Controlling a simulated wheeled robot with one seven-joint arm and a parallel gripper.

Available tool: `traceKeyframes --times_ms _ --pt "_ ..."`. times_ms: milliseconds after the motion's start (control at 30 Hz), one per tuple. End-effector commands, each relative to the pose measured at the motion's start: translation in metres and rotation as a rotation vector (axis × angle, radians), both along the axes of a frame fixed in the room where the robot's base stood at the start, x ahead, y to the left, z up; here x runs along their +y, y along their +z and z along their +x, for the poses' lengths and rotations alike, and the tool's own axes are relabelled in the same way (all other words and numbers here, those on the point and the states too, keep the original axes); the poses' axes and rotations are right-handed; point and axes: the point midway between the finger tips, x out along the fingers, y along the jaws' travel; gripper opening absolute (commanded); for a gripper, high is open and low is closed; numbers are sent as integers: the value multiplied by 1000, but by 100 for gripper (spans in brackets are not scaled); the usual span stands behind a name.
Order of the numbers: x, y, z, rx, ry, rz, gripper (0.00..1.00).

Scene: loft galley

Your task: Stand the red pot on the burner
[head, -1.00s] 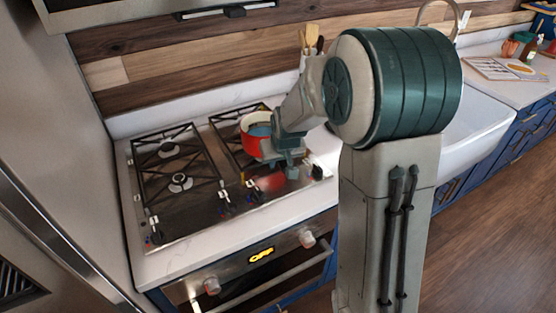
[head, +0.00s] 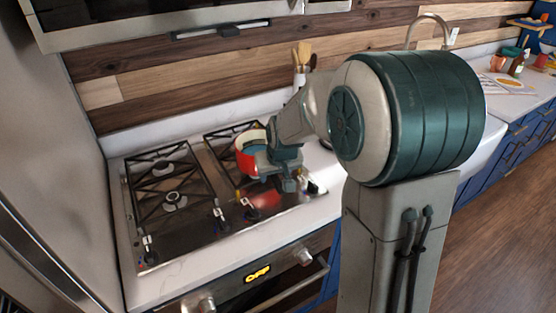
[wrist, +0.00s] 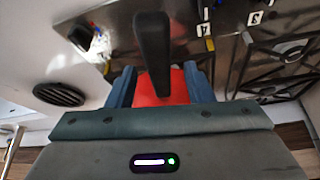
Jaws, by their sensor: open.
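Gaps show between the handle and both fingers.
The left burners (head: 174,197) are bare. A utensil holder (head: 300,76) stands behind my arm by the wooden backsplash. A tall steel appliance (head: 50,150) closes off the left side. The oven display (head: 257,273) reads OFF.

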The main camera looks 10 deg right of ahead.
Motion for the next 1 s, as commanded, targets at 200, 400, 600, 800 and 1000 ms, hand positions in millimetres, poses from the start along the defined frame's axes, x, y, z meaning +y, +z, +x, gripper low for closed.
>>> traceKeyframes --times_ms 200,400,600,800,1000 --pt "-2 40 -17 -8 0 0 47" --pt "-3 73 -32 -8 -1 0 47" --pt "-4 94 -42 -5 -1 1 47" --pt "-8 101 -68 7 -11 -2 47" --pt "-19 95 -144 44 -46 -9 47"
